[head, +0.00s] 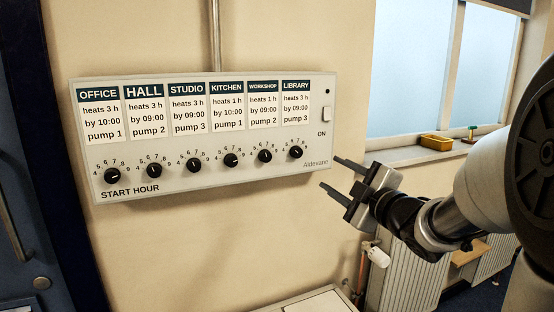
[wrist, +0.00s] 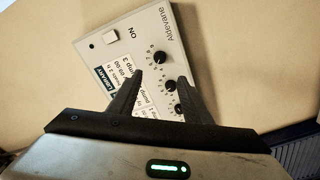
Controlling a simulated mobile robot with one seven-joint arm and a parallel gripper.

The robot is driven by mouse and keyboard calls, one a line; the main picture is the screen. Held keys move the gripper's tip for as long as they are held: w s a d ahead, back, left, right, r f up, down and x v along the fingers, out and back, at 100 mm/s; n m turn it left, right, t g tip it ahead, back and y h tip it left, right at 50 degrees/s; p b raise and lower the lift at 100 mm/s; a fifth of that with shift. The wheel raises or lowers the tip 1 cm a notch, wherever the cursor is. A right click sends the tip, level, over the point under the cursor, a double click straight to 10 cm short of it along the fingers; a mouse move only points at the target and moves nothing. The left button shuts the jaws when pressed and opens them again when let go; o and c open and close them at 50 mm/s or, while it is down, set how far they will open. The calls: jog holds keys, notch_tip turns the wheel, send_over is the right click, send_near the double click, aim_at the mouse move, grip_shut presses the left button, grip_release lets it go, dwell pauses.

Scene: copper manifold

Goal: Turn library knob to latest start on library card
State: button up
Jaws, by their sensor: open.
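The library knob (head: 296,153) is the rightmost black dial on the control panel, with a start-hour scale from 4 to 9 around it. Its pointer mark is too small to read surely. The library card (head: 296,109) above it reads heats 3 h, by 09:00, pump 3. My gripper (head: 330,173) is open and empty, to the right of the knob and apart from it. In the wrist view the library knob (wrist: 159,58) shows just beyond the fingertips of my gripper (wrist: 160,76), and the library card (wrist: 112,78) is partly hidden by a finger.
The white panel (head: 240,166) is on the wall, with several other knobs, among them the workshop knob (head: 264,155) close to the left. An ON switch (head: 327,114) is at upper right.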

aim_at(299, 154)
jog(key=b+x, duration=0.1)
jog(key=x, duration=1.5)
jog(key=shift+w+b, duration=0.3)
jog(key=c, duration=1)
